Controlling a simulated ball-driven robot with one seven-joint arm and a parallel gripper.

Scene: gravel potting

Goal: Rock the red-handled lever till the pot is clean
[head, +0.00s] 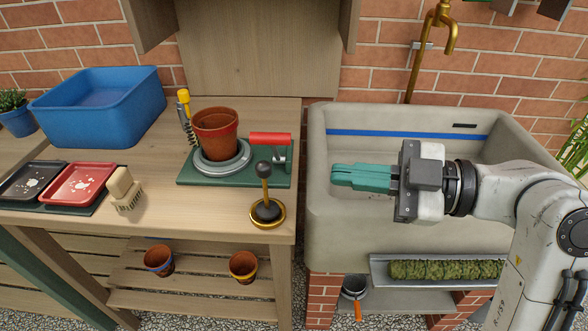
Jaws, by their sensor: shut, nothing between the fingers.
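The red-handled lever (270,139) stands on a green base (236,180) on the wooden bench, its red grip lying level. A terracotta pot (216,131) sits upright on a round grey turntable (222,166) on the same base, left of the lever. Whether the pot's surface is clean cannot be told at this size. My gripper (338,177) has green fingers, is shut and empty, and points left over the sink, to the right of the lever and apart from it.
A black-knobbed upright rod on a round base (267,210) stands in front of the lever. A brush (125,193), red tray (80,185), black tray (32,182) and blue tub (101,108) are left. The stone sink (330,222) borders the bench; a brass tap (447,32) hangs above.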

